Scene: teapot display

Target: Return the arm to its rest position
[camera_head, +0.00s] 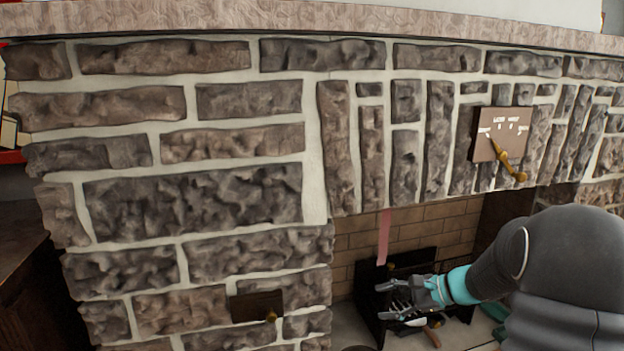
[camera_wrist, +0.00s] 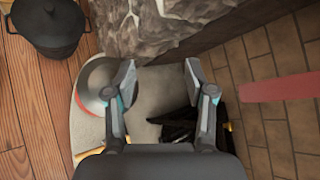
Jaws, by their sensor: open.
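My gripper (camera_head: 402,300) is at the lower right of the head view, in front of the fireplace opening. It is open, and I see nothing between its fingers. In the wrist view my gripper (camera_wrist: 160,95) points down toward a pale hearth slab (camera_wrist: 82,132), its two fingers spread apart. My grey arm reaches in from the right edge of the head view.
The stone fireplace wall (camera_head: 190,200) fills the head view. A plaque with a brass lever (camera_head: 503,135) hangs on it, and a small dark plate (camera_head: 257,306) sits lower left. A pink strip (camera_head: 384,236) hangs near the gripper. A black pot (camera_wrist: 50,25) stands on wood flooring.

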